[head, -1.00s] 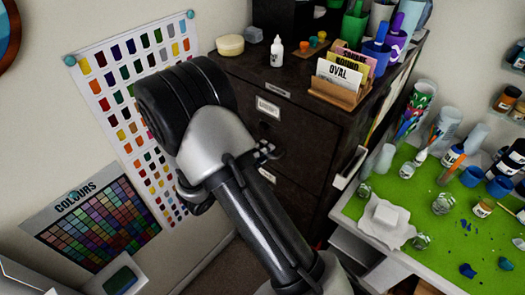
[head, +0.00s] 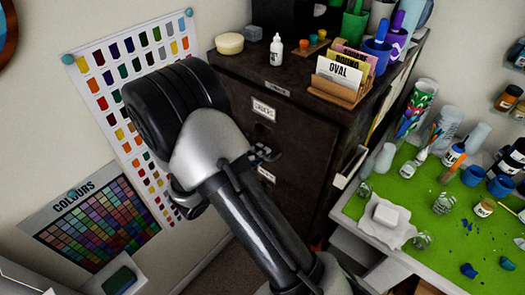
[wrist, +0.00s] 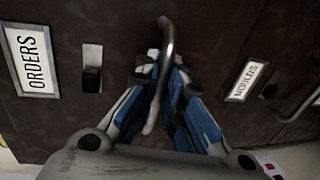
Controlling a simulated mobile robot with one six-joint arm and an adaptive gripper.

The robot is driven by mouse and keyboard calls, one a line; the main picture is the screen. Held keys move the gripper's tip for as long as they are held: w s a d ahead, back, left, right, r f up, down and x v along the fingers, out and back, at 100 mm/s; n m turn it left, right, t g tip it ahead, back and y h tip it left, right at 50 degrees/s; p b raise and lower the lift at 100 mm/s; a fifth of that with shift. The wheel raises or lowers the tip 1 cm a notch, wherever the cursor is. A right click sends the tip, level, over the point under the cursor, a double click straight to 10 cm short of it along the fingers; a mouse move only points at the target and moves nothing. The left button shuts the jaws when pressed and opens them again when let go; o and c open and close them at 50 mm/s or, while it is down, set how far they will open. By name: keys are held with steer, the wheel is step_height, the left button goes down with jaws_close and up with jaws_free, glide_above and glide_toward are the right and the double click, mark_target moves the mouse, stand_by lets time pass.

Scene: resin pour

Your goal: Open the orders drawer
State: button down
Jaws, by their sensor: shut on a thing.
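The dark cabinet's orders drawer (wrist: 65,112) carries a white ORDERS label (wrist: 32,60) in the wrist view; its label also shows in the head view (head: 264,109). My gripper (wrist: 163,85) has its blue-padded fingers on both sides of the drawer's curved metal handle (wrist: 168,32) and is shut on it. In the head view my gripper (head: 262,153) is at the cabinet front, mostly hidden behind my wrist. The drawer front seems to stand slightly out, but how far is hard to tell.
The drawer with the MOULDS label (wrist: 248,80) is just below. A wooden card holder (head: 340,93), a white bottle (head: 276,52) and a round tub (head: 229,44) stand on the cabinet top. A green-topped bench (head: 400,215) is at right. Colour charts (head: 100,222) hang on the left wall.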

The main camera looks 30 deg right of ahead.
steer(key=f+b+v, duration=0.2)
steer(key=v, duration=1)
steer(key=a+f+b+v, duration=0.1)
steer(key=f+b+v, duration=0.1)
steer(key=v, duration=1)
steer(key=shift+s+a+f, duration=0.25)
steer(key=shift+a+f, duration=0.15)
steer(key=shift+f, duration=0.1)
steer(key=c, duration=1.7)
jaws_free()
steer(key=v, duration=1.2)
steer(key=shift+f, duration=0.1)
